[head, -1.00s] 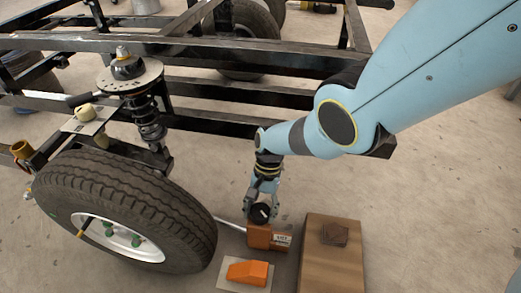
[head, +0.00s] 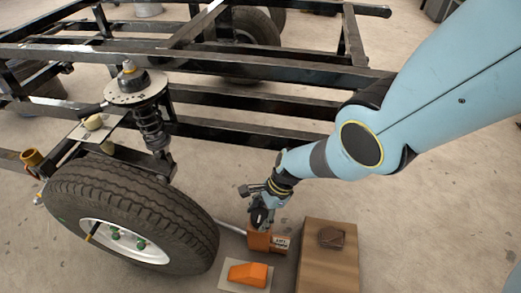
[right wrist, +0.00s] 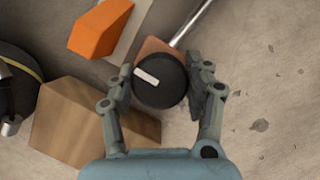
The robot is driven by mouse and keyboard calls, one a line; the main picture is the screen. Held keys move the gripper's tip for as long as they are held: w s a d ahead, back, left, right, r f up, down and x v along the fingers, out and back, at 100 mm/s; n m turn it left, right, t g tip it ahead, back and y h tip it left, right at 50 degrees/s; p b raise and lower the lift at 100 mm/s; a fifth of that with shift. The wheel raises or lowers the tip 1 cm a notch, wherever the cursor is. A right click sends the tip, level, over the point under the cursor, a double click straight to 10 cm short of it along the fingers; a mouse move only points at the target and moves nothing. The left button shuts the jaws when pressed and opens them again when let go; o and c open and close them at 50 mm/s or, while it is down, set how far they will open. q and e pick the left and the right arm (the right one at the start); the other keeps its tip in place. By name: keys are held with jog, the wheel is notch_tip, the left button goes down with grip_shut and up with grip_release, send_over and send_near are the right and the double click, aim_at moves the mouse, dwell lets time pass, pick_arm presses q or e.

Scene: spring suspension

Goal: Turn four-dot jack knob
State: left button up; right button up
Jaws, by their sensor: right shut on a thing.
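The jack is an orange-brown block (head: 262,239) with a white label on its front, standing on the floor right of the wheel. Its knob is a round black disc with a white bar mark (right wrist: 161,80), seen from above in the right wrist view. I cannot make out any dots on it. My right gripper (head: 262,214) is over the top of the jack. In the right wrist view my right gripper (right wrist: 160,88) has one finger on each side of the knob, shut on it. The gripper hides most of the knob in the head view. My left gripper is not in view.
A large tyre (head: 130,205) stands left of the jack, below a spring strut (head: 152,125) and black frame rails. An orange wedge (head: 248,274) lies in front of the jack. A wooden block (head: 328,262) stands to its right. Open floor lies farther right.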

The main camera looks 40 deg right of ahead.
jog(key=shift+m+t, duration=0.3)
jog(key=shift+m, duration=0.5)
jog(key=o, duration=1.2)
jog(key=shift+d, duration=0.1)
jog(key=shift+d+r, duration=0.15)
jog(key=shift+r, duration=0.2)
jog(key=v, duration=1.1)
jog(key=shift+r, duration=0.2)
